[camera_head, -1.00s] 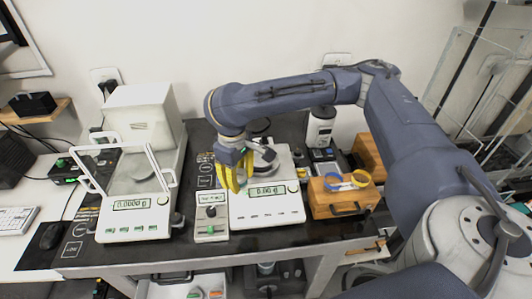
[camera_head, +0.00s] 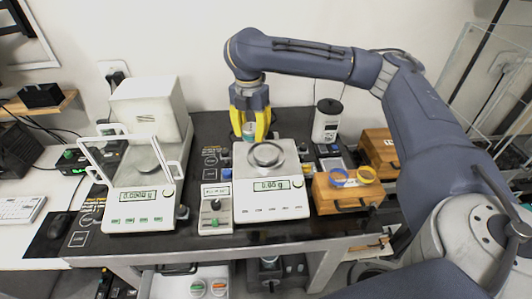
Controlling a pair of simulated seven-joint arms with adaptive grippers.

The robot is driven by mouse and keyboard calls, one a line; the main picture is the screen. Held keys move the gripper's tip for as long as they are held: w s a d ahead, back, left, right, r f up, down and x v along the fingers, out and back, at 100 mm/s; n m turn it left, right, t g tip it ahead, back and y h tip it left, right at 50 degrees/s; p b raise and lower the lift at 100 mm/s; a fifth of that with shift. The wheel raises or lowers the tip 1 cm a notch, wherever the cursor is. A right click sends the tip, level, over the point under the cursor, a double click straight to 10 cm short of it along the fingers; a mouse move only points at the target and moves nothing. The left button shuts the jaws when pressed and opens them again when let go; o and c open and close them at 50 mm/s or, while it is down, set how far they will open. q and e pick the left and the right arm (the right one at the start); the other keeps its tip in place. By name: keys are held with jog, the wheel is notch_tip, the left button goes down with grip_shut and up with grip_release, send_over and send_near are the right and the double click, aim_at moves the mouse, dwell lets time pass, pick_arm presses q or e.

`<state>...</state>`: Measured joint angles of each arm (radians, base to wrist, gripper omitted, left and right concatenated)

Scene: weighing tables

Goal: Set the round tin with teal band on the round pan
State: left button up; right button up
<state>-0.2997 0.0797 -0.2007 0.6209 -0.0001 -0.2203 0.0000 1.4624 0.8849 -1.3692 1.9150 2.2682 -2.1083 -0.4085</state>
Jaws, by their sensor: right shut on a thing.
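My right gripper (camera_head: 250,137) has yellow fingers pointing down, behind the middle balance (camera_head: 270,208). It is shut on a small pale thing with a teal band, the round tin (camera_head: 249,129), largely hidden between the fingers. On top of the middle balance is a round metal pan (camera_head: 267,155), just in front and right of the gripper. The left balance (camera_head: 143,208) has an open draft shield around another, partly hidden round plate. My left gripper is not in view.
A control box (camera_head: 215,219) stands between the balances. Right of the middle balance is a wooden box (camera_head: 347,193) with a blue and a yellow ring on top. A white jar (camera_head: 326,122) stands behind. The dark tabletop is crowded.

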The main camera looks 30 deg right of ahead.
aim_at(266, 153)
jog(key=w+d+r+n, duration=0.4)
jog(key=d+r+n, duration=0.35)
jog(key=n, duration=1.15)
notch_tip(266, 153, down, 21)
jog(key=shift+w+d+r, duration=0.1)
jog(key=o, duration=1.1)
jog(key=shift+o, duration=0.2)
notch_tip(266, 153, up, 12)
dwell(0.5)
